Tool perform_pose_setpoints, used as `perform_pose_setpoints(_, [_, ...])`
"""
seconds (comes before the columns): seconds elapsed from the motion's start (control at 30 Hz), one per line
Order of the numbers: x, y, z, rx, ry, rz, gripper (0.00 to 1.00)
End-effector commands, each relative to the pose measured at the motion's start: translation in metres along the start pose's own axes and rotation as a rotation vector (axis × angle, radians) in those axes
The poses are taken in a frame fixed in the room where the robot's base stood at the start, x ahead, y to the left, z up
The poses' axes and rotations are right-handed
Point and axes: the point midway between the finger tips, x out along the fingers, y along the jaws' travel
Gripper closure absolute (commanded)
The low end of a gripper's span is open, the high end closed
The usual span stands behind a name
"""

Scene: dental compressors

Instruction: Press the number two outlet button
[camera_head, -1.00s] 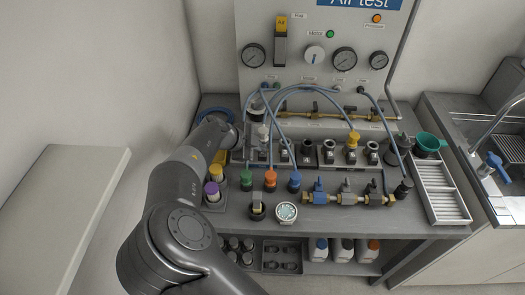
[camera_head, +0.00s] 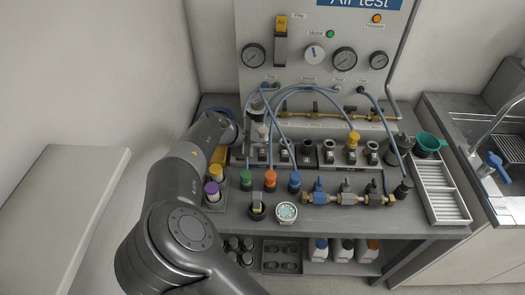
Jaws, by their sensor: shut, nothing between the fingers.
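The row of outlets (camera_head: 328,152) stands on the bench below the air test panel, with several dark fittings side by side. Their number marks are too small to read, so I cannot tell which button is number two. My arm reaches up from the bottom to the left end of this row. Its wrist is beside the left hoses, left of the outlets. My gripper's fingers are hidden behind the wrist, and I see no contact with any button.
The panel (camera_head: 312,20) carries gauges, a dial and lamps. Blue hoses (camera_head: 284,100) arch over the outlets. Coloured caps (camera_head: 270,178), a round gauge (camera_head: 286,212) and a brass valve manifold (camera_head: 346,198) stand in front. A white rack (camera_head: 440,192) is at right.

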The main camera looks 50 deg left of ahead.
Motion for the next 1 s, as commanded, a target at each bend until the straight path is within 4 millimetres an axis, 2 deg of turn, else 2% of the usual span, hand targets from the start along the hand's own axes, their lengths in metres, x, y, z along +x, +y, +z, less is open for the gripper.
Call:
perform_pose_setpoints(0.17, [-0.004, -0.003, -0.002, 0.0, -0.001, -0.001, 1.0])
perform_pose_setpoints(0.6, [-0.033, -0.024, -0.023, 0.0, -0.002, -0.002, 1.0])
perform_pose_setpoints(1.0, [-0.035, -0.025, -0.025, 0.0, 0.0, 0.0, 1.0])
